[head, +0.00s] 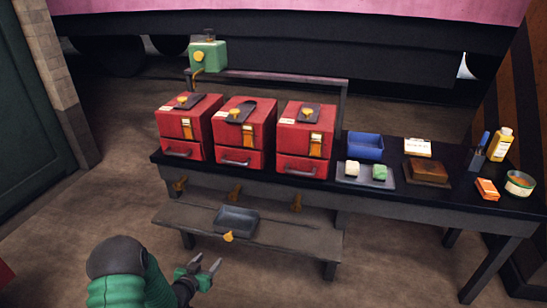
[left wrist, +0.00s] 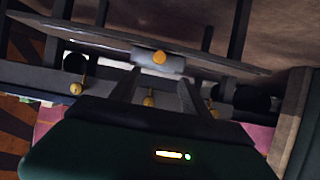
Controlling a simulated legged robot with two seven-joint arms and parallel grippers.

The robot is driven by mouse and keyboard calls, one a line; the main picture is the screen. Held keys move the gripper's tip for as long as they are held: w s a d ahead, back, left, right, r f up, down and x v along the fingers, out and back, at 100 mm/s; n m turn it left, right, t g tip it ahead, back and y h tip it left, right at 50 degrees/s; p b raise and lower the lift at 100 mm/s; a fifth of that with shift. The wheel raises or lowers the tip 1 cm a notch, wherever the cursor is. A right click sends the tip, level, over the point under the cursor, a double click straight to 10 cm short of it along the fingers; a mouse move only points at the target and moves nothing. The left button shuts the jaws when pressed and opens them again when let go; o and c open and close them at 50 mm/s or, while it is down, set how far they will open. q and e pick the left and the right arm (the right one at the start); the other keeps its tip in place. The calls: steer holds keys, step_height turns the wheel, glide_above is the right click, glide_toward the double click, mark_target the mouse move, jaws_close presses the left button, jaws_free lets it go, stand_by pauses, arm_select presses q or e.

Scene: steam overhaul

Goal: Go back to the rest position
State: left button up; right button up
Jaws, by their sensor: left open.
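My left gripper (head: 207,266) is open and empty in the head view. It hangs in front of and below the low bench (head: 285,232), apart from it. In the left wrist view the two fingers of the left gripper (left wrist: 157,82) stand apart with nothing held between them. A dark grey tray (head: 236,218) with a brass knob (head: 228,236) sits on the low bench. My right gripper is not in view.
Three red boxes (head: 188,128) with drawers stand on the black table (head: 440,188). To their right are a blue bin (head: 366,145), a small tray with two blocks, a brown box (head: 427,171), a bottle (head: 500,145) and a tin (head: 519,184). A green device (head: 208,56) sits on the rail behind. Floor is clear at lower right.

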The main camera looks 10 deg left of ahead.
arm_select(q)
steer(key=s+d+r+g, duration=0.3)
steer(key=s+d+r, duration=0.15)
steer(key=s, duration=0.45)
steer(key=s+d+r+g, duration=0.35)
steer(key=s+d, duration=0.25)
steer(key=s, duration=0.2)
steer(key=s+d+r+g, duration=0.4)
steer(key=s+d, duration=0.1)
steer(key=s, duration=0.4)
steer(key=w+p+v, duration=0.3)
steer(key=p+v, duration=1.1)
steer(key=p, duration=0.1)
steer(key=w+d+r+p+v, duration=0.1)
steer(key=w+p+v, duration=0.3)
steer(key=p+v, duration=1.1)
steer(key=shift+r+p, duration=0.55)
steer(key=shift+r, duration=0.1)
